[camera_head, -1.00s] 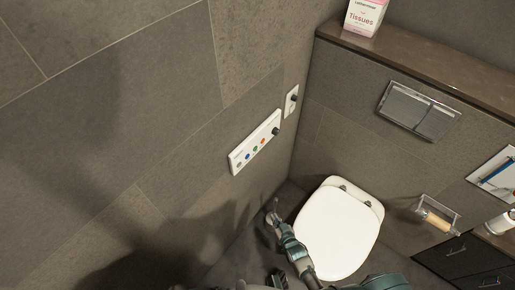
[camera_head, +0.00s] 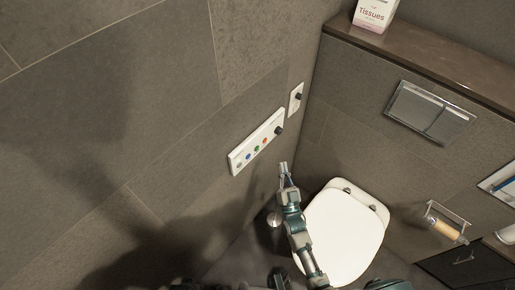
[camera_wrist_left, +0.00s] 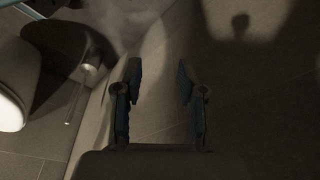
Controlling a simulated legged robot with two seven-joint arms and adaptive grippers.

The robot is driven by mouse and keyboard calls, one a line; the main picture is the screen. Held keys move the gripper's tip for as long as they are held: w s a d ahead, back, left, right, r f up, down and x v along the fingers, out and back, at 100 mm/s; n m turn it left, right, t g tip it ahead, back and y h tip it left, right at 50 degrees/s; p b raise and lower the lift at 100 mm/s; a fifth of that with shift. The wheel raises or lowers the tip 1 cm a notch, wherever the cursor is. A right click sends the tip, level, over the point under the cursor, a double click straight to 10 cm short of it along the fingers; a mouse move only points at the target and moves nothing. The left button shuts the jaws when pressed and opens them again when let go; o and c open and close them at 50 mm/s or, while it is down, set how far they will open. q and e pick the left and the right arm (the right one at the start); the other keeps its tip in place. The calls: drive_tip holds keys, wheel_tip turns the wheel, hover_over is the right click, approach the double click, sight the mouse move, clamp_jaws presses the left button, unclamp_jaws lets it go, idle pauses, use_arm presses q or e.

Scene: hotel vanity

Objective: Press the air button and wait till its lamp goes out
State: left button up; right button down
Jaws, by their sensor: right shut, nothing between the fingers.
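A white control panel (camera_head: 256,142) is on the left wall, with a row of small coloured buttons and a black knob at its right end. The buttons look green, blue, green and orange-red; I cannot read which is the air button, nor tell whether a lamp is lit. My right gripper (camera_head: 284,170) is shut and empty, pointing up, below and right of the panel and apart from it. My left gripper (camera_wrist_left: 160,90) shows in the left wrist view with its two fingers apart and nothing between them.
A white toilet (camera_head: 341,232) with its lid down stands right of my right arm. A small switch plate (camera_head: 296,99) is beside the panel. A tissue box (camera_head: 374,14) sits on the ledge (camera_head: 430,60); a flush plate (camera_head: 430,112) and paper holder (camera_head: 446,222) are on the back wall.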

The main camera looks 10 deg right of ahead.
sight(257, 148)
drive_tip(key=shift+a, duration=0.15)
use_arm(q)
wheel_tip(257, 148, up, 10)
drive_tip(key=b, duration=0.3)
drive_tip(key=shift+s+a+f, duration=0.15)
drive_tip(key=shift+s+f, duration=0.1)
drive_tip(key=shift+s, duration=0.2)
use_arm(e)
drive_tip(key=w+a, duration=0.5)
drive_tip(key=w, duration=0.2)
drive_tip(key=shift+a, duration=0.1)
idle(0.4)
drive_tip(key=shift+w+a, duration=0.2)
drive_tip(key=shift+w, duration=0.05)
